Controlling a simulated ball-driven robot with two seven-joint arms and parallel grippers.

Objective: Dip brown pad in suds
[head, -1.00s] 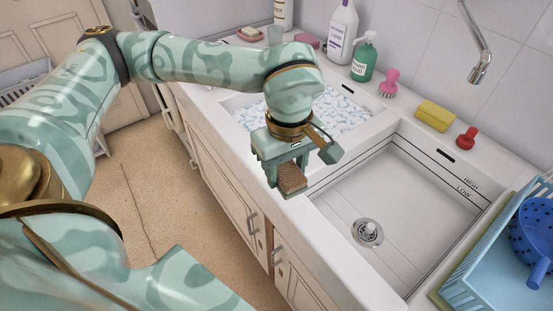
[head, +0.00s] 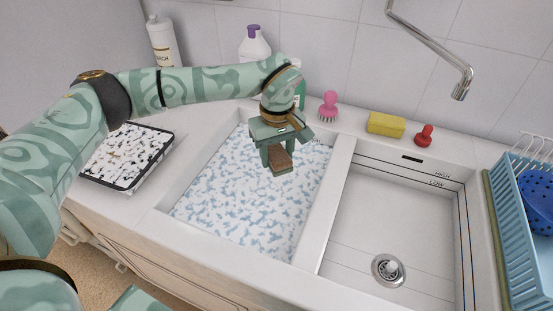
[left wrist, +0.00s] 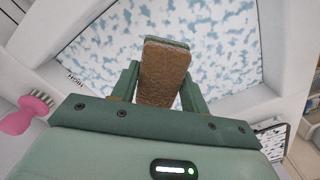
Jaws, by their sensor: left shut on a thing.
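The brown pad (head: 280,159) is held in my left gripper (head: 278,158), which is shut on it. The pad has a rough brown face and a thin green backing; it shows large in the left wrist view (left wrist: 165,72) between the two fingers. The suds (head: 255,195) fill the left basin as white foam with blue patches. In the head view the gripper and pad are over the back right part of this basin. The pad appears above the foam; its exact height is hard to tell. My right gripper does not show.
A divider (head: 335,205) separates the suds from the empty right basin (head: 400,235). A pink brush (head: 328,107), yellow sponge (head: 386,124), red brush (head: 424,136) and bottles line the back ledge. A blue rack (head: 525,240) stands right; a black-rimmed speckled tray (head: 126,155) lies left.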

